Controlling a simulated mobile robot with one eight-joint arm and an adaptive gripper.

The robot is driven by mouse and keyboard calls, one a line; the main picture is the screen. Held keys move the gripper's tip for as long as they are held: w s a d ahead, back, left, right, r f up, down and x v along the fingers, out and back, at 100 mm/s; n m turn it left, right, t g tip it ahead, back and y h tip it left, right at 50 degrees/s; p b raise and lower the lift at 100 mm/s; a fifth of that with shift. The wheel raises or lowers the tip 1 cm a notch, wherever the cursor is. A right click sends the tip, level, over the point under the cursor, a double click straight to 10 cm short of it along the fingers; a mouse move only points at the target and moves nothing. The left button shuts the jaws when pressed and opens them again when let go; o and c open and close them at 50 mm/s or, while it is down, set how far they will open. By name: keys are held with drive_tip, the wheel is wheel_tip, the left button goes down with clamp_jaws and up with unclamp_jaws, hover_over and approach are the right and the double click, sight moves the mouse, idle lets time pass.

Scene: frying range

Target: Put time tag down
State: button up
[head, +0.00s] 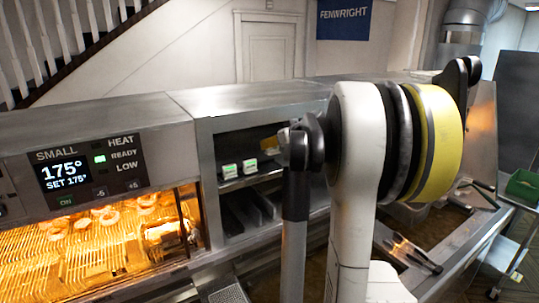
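Two small white blocks with green faces, possibly time tags, stand side by side on the shelf of the open steel cabinet (204,150): a left one (229,171) and a right one (250,167). They are too small to read. My arm, with its white link and yellow ring, fills the middle right of the head view and covers the cabinet's right part. I cannot make out my gripper or its fingertips, so what it holds, if anything, does not show.
A lit fryer bay (95,250) with ring-shaped food lies at left under a control panel (85,172) reading 175°. Dark tong-like utensils (415,257) lie on the right-hand steel worktop. A green bin (523,187) sits on a cart at far right.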

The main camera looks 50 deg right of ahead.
sight(269, 166)
drive_tip(key=shift+w+a+f, duration=0.25)
drive_tip(key=shift+w+f, duration=0.2)
drive_tip(key=shift+w, duration=0.25)
wheel_tip(269, 166, down, 4)
drive_tip(key=shift+d+f+p, duration=0.1)
drive_tip(key=shift+p, duration=0.35)
drive_tip(key=shift+f, duration=0.1)
drive_tip(key=o, duration=0.8)
drive_tip(key=shift+c, duration=0.2)
